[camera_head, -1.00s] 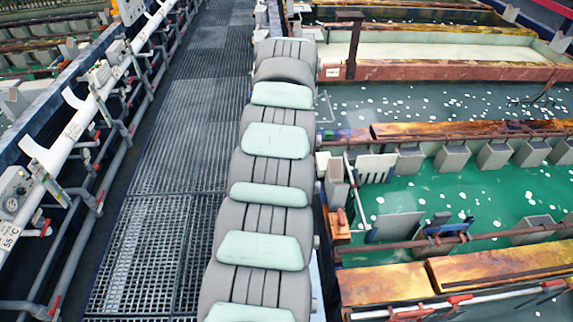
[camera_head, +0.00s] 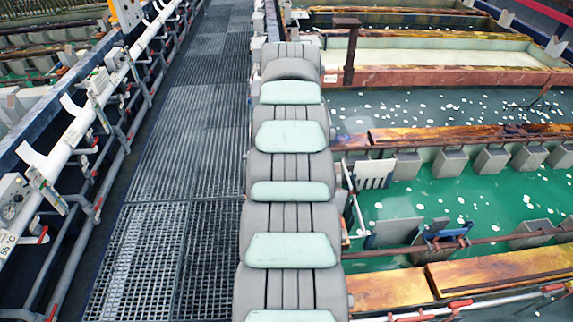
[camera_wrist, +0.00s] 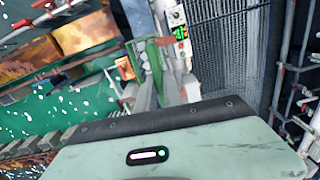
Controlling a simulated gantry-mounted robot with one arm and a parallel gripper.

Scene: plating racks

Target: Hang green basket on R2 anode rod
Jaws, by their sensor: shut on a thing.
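In the head view a brown rod (camera_head: 500,239) with grey plates and a blue bracket crosses the green bath (camera_head: 410,208). No label marks which rod is R2.
A grated walkway (camera_head: 165,200) runs left of my arm, with a pipe railing (camera_head: 105,85) beyond it. Stained ledges (camera_head: 500,268) and a row of grey boxes (camera_head: 450,160) border the green bath. A control box with a green display (camera_wrist: 181,32) stands at the walkway edge.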

